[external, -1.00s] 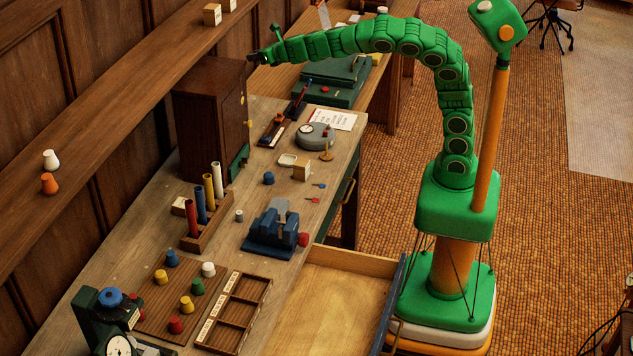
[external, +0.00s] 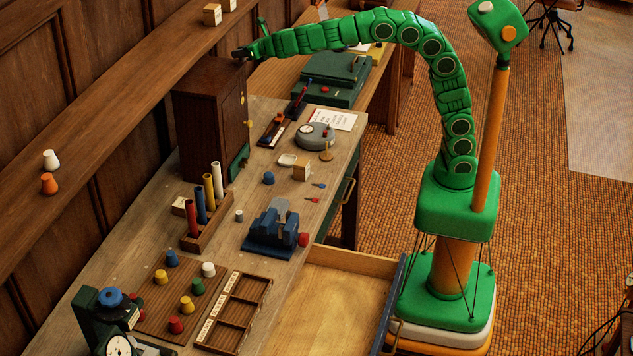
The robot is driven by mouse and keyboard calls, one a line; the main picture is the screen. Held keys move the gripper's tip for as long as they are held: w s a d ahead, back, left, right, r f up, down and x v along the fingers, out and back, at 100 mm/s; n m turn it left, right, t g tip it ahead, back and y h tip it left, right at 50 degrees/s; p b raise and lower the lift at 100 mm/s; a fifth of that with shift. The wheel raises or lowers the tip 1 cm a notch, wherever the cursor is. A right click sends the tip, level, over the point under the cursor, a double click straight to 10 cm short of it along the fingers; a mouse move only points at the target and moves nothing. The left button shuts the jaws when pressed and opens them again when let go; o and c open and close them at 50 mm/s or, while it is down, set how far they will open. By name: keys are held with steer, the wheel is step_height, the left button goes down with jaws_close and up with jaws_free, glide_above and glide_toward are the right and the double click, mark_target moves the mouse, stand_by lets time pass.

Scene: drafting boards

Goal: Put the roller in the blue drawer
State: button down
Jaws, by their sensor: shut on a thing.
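My gripper (external: 241,54) is at the far end of my green arm, just over the back of the dark wooden cabinet's top. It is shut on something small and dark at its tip. The held thing is too small to make out, so I cannot tell for sure that it is the roller. I see no clear roller elsewhere. The blue drawer (external: 397,296) is pulled open at the bench's front, near my base. Its blue front faces right, and its pale wooden floor looks empty where it shows. My gripper is far from the drawer.
The tall wooden cabinet (external: 207,120) stands under my gripper. A blue vise (external: 272,230), a rack of coloured tubes (external: 208,232) and a compartment tray (external: 232,315) crowd the bench between cabinet and drawer. A green case (external: 333,80) sits under my arm.

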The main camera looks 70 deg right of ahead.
steer(key=shift+n+y, duration=0.6)
steer(key=shift+y, duration=0.1)
steer(key=a, duration=0.5)
steer(key=w+a, duration=0.1)
steer(key=a, duration=0.9)
steer(key=shift+w+a+r, duration=0.3)
steer(key=shift+a, duration=0.1)
steer(key=s+a+r+n+y, duration=0.1)
steer(key=s+a+r, duration=0.15)
steer(key=a, duration=1.35)
steer(key=m+h, duration=0.1)
steer(key=h, duration=0.1)
glide_above(225, 252)
step_height(225, 252, down, 33)
steer(key=shift+f, duration=4.85)
steer(key=c, duration=0.9)
jaws_free()
steer(key=shift+f, duration=0.1)
